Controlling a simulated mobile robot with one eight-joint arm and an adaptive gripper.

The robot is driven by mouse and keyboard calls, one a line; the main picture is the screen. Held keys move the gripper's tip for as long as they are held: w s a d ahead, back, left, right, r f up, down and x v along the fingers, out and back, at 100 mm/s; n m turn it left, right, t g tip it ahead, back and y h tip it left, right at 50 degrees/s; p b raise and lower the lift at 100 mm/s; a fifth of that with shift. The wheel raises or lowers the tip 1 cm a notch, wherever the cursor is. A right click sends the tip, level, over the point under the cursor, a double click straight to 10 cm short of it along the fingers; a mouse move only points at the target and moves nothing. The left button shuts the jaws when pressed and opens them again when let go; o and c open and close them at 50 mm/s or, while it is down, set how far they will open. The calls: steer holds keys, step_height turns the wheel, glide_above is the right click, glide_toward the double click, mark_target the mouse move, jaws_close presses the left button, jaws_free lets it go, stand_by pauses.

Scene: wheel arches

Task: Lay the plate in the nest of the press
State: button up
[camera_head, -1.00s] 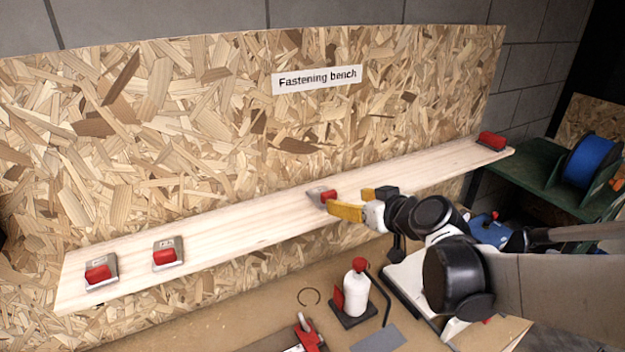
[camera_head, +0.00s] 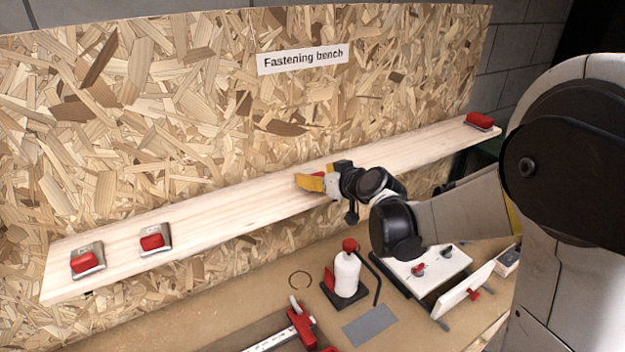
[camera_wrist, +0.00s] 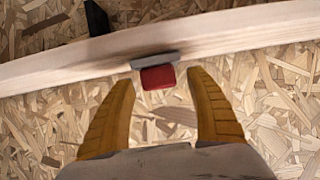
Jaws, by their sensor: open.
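A small grey metal plate with a red grip (camera_wrist: 158,78) is at the edge of the pale wooden shelf (camera_head: 230,206). My gripper (camera_wrist: 162,79) has its yellow fingers open, one on each side of the red grip, without visibly closing on it. In the head view my gripper (camera_head: 311,183) is over the middle of the shelf and hides most of this plate; only a bit of red shows. Similar plates with red grips lie at the shelf's left (camera_head: 87,261) and far right (camera_head: 480,121). A red-handled clamp-like device (camera_head: 302,325) is on the bench below; I cannot tell whether it is the press.
The chipboard wall (camera_head: 180,110) rises close behind the shelf.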

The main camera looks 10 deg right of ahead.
jaws_close()
stand_by(0.3)
